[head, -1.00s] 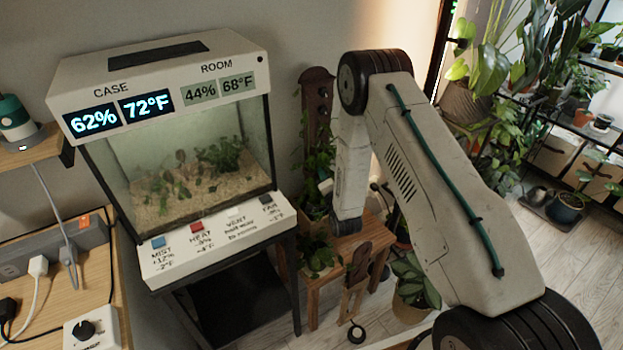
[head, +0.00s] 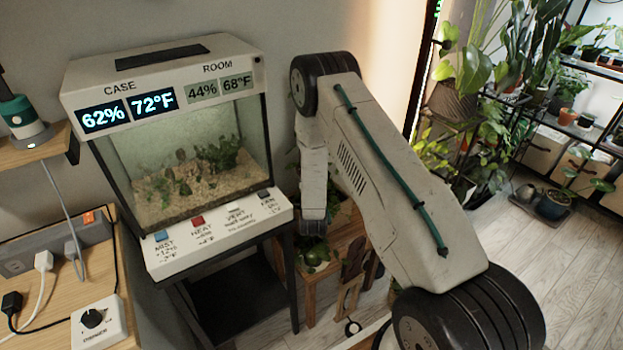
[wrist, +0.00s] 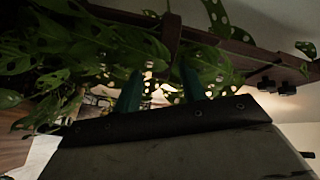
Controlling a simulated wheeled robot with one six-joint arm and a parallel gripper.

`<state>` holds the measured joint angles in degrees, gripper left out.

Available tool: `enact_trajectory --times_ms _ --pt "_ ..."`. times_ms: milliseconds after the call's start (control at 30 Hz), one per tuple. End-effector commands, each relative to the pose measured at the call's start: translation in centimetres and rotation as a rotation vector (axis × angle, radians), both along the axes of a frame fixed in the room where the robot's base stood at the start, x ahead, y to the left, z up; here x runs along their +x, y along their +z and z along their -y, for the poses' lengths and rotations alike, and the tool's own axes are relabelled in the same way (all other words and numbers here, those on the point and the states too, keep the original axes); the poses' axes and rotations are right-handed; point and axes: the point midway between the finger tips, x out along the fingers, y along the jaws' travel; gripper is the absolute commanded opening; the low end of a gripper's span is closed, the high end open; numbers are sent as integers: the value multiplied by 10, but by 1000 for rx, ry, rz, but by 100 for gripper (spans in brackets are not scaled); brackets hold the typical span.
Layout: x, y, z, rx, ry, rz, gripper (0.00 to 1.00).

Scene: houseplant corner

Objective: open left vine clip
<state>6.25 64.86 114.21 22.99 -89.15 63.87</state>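In the wrist view, my gripper (wrist: 160,88) shows two teal fingers standing apart, with no object clearly held between them. A vine (wrist: 130,42) with holed green leaves hangs around and beyond the fingers. A dark brown wooden board (wrist: 230,45) runs across the top, with a brown upright piece (wrist: 171,35) just beyond the fingertips. Small black fittings (wrist: 276,87) sit by the board at the right; I cannot tell whether they are vine clips. No left vine clip can be made out clearly. In the head view, my arm hides the gripper and the board.
A glass case (head: 190,165) with a button panel stands at left on a dark stand. A side table with a power strip (head: 60,245) and dimmer (head: 97,322) is at front left. A wooden stool (head: 345,245) is behind my arm. Floor (head: 550,270) is clear at right.

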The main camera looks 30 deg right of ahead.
Motion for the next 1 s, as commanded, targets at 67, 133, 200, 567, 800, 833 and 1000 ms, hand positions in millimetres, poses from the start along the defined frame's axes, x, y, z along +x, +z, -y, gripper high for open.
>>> enact_trajectory --times_ms 67,133,200,567,800,833,1000 --pt "0 0 -1 0 1 0 42" --pt "0 0 -1 0 1 0 42" --pt "-2 0 -2 0 2 -1 42" --pt "-49 0 -29 0 3 -3 42" --pt "-68 0 -39 -1 1 -1 42" --pt "-68 0 -39 -1 1 -1 42" --pt "-68 0 -39 0 1 0 42"
